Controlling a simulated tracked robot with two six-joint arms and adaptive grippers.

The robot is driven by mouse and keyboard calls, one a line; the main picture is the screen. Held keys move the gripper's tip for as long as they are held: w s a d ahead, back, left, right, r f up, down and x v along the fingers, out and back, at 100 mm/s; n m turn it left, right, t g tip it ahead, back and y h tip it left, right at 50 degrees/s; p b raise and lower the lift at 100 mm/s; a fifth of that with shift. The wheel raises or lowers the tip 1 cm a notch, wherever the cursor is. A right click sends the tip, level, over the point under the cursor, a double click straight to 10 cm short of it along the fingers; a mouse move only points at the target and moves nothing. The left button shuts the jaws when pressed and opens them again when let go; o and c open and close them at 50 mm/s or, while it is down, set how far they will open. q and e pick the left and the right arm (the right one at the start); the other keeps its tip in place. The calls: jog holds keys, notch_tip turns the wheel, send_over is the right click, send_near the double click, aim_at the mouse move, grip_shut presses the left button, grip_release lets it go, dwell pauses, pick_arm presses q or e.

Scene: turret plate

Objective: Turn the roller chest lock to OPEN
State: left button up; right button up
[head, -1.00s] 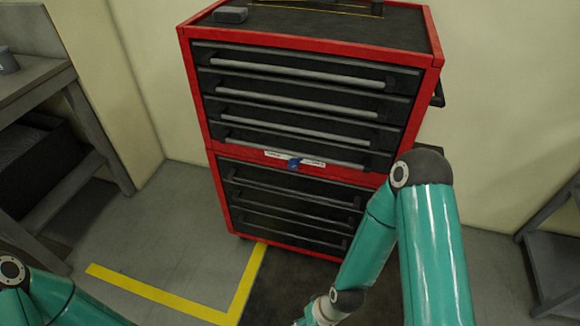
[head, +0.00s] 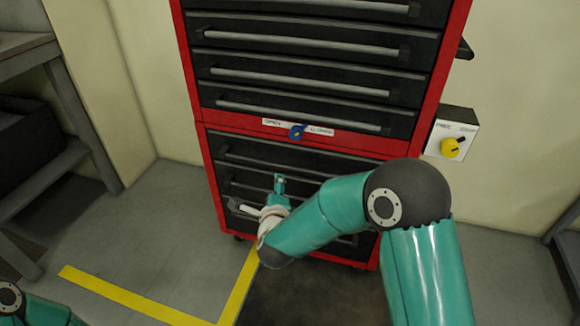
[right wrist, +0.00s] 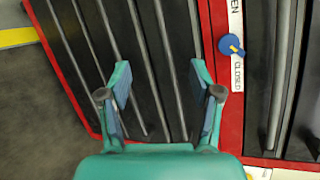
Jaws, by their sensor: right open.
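The roller chest (head: 206,158) is red with black drawers and grey bar handles. Its lock is a blue knob (head: 297,132) on the red band between the upper and lower drawers. A white label strip lies behind it, with OPEN on the left and CLOSED on the right. In the right wrist view the blue knob (right wrist: 230,44) is at upper right, with a small pale mark towards the CLOSED side. My right gripper (head: 258,194) is open and empty, in front of the lower drawers, below the lock and apart from it. My left gripper is out of view.
A light box with a yellow knob (head: 450,147) is on the wall right of the chest. A grey workbench (head: 72,120) stands at left. Yellow floor tape (head: 135,300) runs before the chest. Drawer handles lie near my right gripper.

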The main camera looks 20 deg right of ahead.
notch_tip(320, 180, up, 5)
jog(key=m+t+h+b, duration=0.1)
jog(key=m+h+b, duration=0.6)
jog(key=m, duration=0.6)
pick_arm(q)
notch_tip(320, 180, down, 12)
jog(key=b, duration=0.2)
pick_arm(e)
jog(key=m, duration=0.2)
send_near(294, 136)
jog(key=shift+y, duration=0.3)
jog(key=x, duration=0.9)
jog(key=shift+w+d+r, duration=0.15)
jog(key=shift+d+r, duration=0.1)
